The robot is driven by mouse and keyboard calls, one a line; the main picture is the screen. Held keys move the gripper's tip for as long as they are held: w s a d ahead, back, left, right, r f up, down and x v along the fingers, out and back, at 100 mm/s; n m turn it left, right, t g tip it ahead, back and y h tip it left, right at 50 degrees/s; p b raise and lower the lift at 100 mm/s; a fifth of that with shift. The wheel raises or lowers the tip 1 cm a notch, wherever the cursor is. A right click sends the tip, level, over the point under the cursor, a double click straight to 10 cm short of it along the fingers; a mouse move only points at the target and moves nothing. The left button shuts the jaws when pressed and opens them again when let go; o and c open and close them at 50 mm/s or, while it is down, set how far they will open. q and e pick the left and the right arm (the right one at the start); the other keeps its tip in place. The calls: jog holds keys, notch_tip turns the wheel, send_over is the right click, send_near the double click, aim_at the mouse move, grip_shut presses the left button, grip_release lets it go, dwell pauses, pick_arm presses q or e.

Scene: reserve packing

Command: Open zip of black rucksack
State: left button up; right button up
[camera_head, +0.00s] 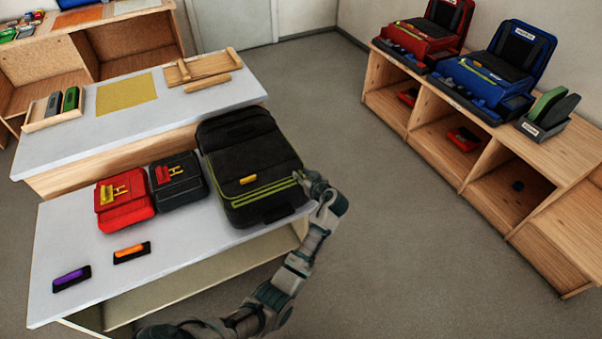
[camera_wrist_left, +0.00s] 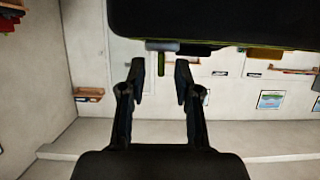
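The black rucksack (camera_head: 245,150) lies on the near white table, with lime-green zip lines along its near side and a yellow-orange tab (camera_head: 249,180) on top. My left gripper (camera_head: 302,178) is at its right edge, by the end of the green zip lines. In the left wrist view the rucksack's dark body (camera_wrist_left: 215,20) fills the top. There my left gripper (camera_wrist_left: 160,72) has its two fingers apart, with a small green zip pull (camera_wrist_left: 161,64) showing in the gap between them. I cannot tell whether a finger touches it. My right gripper is out of view.
A red bag (camera_head: 124,205) and a small dark bag (camera_head: 178,182) stand left of the rucksack. Purple (camera_head: 71,278) and orange (camera_head: 131,252) items lie at the table's front left. A shelf (camera_head: 480,165) with red and blue bags stands right, across clear floor.

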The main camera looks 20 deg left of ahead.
pick_arm(q)
jog(key=v, duration=1)
jog(key=shift+d+f, duration=0.1)
jog(key=shift+f, duration=0.05)
jog(key=s+f+m+g+h, duration=0.1)
jog(key=s+f+m+h, duration=0.3)
jog(key=f, duration=0.7)
jog(key=s+f+m+g, duration=0.15)
jog(key=s+f, duration=0.35)
jog(key=f, duration=0.6)
jog(key=s+f+m+h, duration=0.25)
jog(key=s+f, duration=0.25)
jog(key=f, duration=0.7)
jog(key=s+f+m+g+h, duration=0.1)
jog(key=s+f, duration=0.5)
jog(key=s, duration=0.4)
jog(key=s+a+f+m+g+h, duration=0.1)
jog(key=s+f+g, duration=0.1)
jog(key=s+f, duration=0.4)
jog(key=s+a+f+m+g+h, duration=0.1)
jog(key=s+f, duration=0.6)
jog(key=s, duration=0.8)
jog(key=shift+s+a+m+h, duration=0.2)
jog(key=shift+s+m+h, duration=0.1)
jog(key=shift+m+h, duration=0.2)
jog(key=shift+g, duration=0.25)
